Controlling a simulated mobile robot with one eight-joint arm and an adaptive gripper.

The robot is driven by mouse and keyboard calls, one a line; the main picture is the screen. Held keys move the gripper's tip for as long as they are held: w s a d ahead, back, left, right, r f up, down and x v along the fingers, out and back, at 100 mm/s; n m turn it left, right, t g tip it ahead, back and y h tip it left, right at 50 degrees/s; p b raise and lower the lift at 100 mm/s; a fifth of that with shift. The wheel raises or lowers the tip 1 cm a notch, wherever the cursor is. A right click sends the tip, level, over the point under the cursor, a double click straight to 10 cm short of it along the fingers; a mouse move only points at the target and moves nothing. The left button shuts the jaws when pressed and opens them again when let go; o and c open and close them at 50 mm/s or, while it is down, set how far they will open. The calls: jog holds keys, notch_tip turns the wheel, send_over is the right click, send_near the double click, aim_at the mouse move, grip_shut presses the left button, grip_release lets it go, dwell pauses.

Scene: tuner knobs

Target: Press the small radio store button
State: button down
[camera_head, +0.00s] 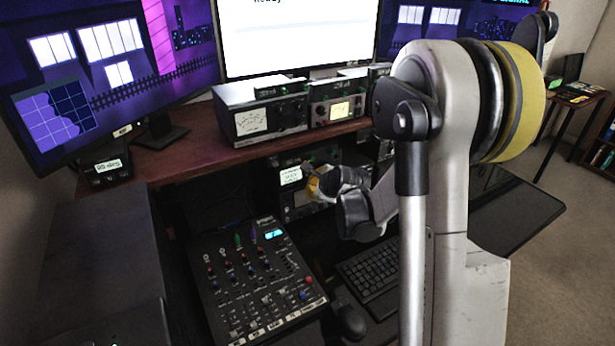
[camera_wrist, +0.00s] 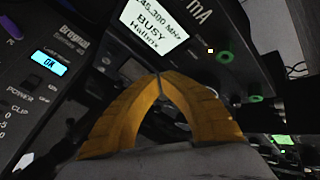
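My gripper (camera_wrist: 160,74) shows in the wrist view with its two yellow fingers arched and their tips together, nothing visible between them. In the head view my gripper (camera_head: 312,182) is in front of equipment under the desk shelf. A radio with a lit screen (camera_wrist: 155,25), reading "BUSY" and a MHz figure, is just beyond the fingertips in the wrist view. Its screen (camera_head: 291,175) also shows left of my gripper in the head view. No store label is readable, and contact is unclear.
A mixer (camera_head: 255,285) with several knobs lies below left of my gripper; its blue "OK" screen (camera_wrist: 49,62) is in the wrist view. A keyboard (camera_head: 375,275) and mouse (camera_head: 348,321) are below. Metered units (camera_head: 262,112) stand on the shelf (camera_head: 185,155) above.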

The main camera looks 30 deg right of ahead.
jog(key=s, duration=0.5)
jog(key=shift+b, duration=0.3)
dwell(0.8)
jog(key=s+a+r+n+g, duration=0.1)
jog(key=s+a+r+n, duration=0.4)
jog(key=a+r+n, duration=0.15)
jog(key=s+a+r+n+g, duration=0.1)
jog(key=s+a+n, duration=0.4)
jog(key=s+n, duration=0.4)
jog(key=s+a+r+n+g+y, duration=0.1)
jog(key=s+a+r+n, duration=0.1)
jog(key=s+a+n, duration=0.4)
jog(key=s+n, duration=0.4)
jog(key=s, duration=0.1)
jog(key=shift+a+g, duration=0.25)
jog(key=shift+g, duration=0.05)
